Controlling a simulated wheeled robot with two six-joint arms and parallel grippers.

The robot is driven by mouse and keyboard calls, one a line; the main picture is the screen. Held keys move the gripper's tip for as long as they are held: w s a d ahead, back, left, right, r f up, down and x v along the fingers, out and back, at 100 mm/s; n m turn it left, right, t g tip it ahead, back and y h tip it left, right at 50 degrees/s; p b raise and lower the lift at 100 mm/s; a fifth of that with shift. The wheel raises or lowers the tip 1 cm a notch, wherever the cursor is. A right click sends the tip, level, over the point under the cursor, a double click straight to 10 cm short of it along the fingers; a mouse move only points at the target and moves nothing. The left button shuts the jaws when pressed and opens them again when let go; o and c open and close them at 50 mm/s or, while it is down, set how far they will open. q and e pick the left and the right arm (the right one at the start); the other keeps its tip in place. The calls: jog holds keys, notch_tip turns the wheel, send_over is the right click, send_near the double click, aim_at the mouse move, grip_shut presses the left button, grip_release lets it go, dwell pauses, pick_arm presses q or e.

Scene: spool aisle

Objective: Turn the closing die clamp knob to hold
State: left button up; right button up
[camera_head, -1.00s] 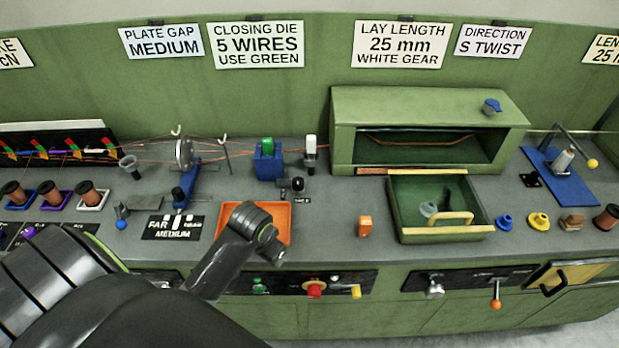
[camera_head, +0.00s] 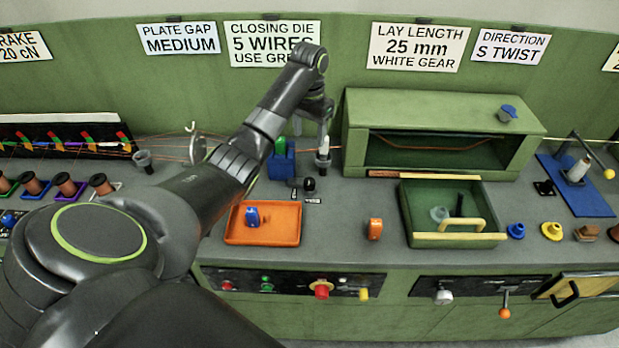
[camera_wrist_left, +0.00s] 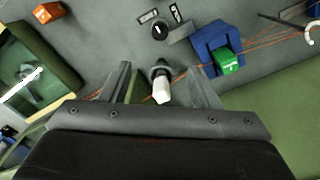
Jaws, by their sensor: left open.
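The closing die clamp knob looks to be the small black knob (camera_head: 309,184) in front of the blue die block (camera_head: 281,160), with two small labels beside it. In the left wrist view the knob (camera_wrist_left: 160,32) shows a white mark, beyond my fingertips. A green die (camera_wrist_left: 228,62) sits in the blue block. My left gripper (camera_head: 322,120) is above a white-topped black post (camera_head: 323,157) behind the knob. In the wrist view this post (camera_wrist_left: 161,90) appears between the open fingers (camera_wrist_left: 162,82); contact cannot be told. My right gripper is out of view.
An orange tray (camera_head: 232,239) with a blue piece is in front of the knob. An orange block (camera_head: 375,229) and an open green drawer (camera_head: 413,237) are to the right. The green housing (camera_head: 353,130) stands close beside the post. Thin copper wires run past the die block.

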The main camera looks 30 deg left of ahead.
pick_arm(q)
jog(key=b, duration=0.6)
send_over(309, 181)
notch_tip(309, 181, down, 6)
jog(key=f, duration=0.1)
notch_tip(309, 181, down, 10)
jog(key=shift+f+p, duration=0.15)
jog(key=shift+p, duration=0.45)
jog(key=shift+c, duration=0.3)
jog(key=c, duration=0.9)
